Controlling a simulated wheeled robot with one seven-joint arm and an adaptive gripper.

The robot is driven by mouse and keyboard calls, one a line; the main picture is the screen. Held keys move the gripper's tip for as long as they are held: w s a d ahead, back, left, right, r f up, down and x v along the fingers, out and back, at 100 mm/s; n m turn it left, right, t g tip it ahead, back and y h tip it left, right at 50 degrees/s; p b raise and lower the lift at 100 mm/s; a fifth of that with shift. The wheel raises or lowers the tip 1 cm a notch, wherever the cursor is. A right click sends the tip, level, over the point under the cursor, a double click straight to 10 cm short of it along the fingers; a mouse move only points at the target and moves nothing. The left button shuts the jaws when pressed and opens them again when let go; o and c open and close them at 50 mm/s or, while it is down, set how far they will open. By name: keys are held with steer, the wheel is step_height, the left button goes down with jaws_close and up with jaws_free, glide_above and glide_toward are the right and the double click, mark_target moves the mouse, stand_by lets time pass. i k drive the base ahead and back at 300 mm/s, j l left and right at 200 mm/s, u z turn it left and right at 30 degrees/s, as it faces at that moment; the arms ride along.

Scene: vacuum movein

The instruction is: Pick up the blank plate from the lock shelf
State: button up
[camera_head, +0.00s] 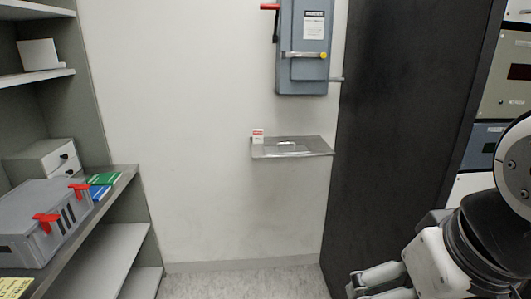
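The lock shelf (318,147) is a small grey wall shelf below a blue-grey electrical box. A small, flat, pale piece (286,145) lies on it near the middle; it may be the blank plate, but it is too small to be sure. A small white and red item (257,136) stands at the shelf's left end. My gripper (362,285) is at the bottom edge, right of centre, partly cut off by the frame. It is well below and in front of the shelf, apart from it. I cannot tell how far its fingers are spread.
The electrical box (305,60) has a red lever and a yellow-tipped handle. A tall black panel (390,130) stands right of the shelf. Left shelving holds a grey case (40,215) with red latches and green and blue boxes (100,180). The floor (240,282) below the shelf is clear.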

mark_target(298, 148)
steer(key=i+j+z, duration=0.35)
steer(key=i+j, duration=0.15)
steer(key=i, duration=0.3)
steer(key=i+j+z, duration=0.4)
steer(key=i+j, duration=0.3)
steer(key=i+j+z, duration=0.35)
steer(key=i+j, duration=0.35)
steer(key=j, duration=0.25)
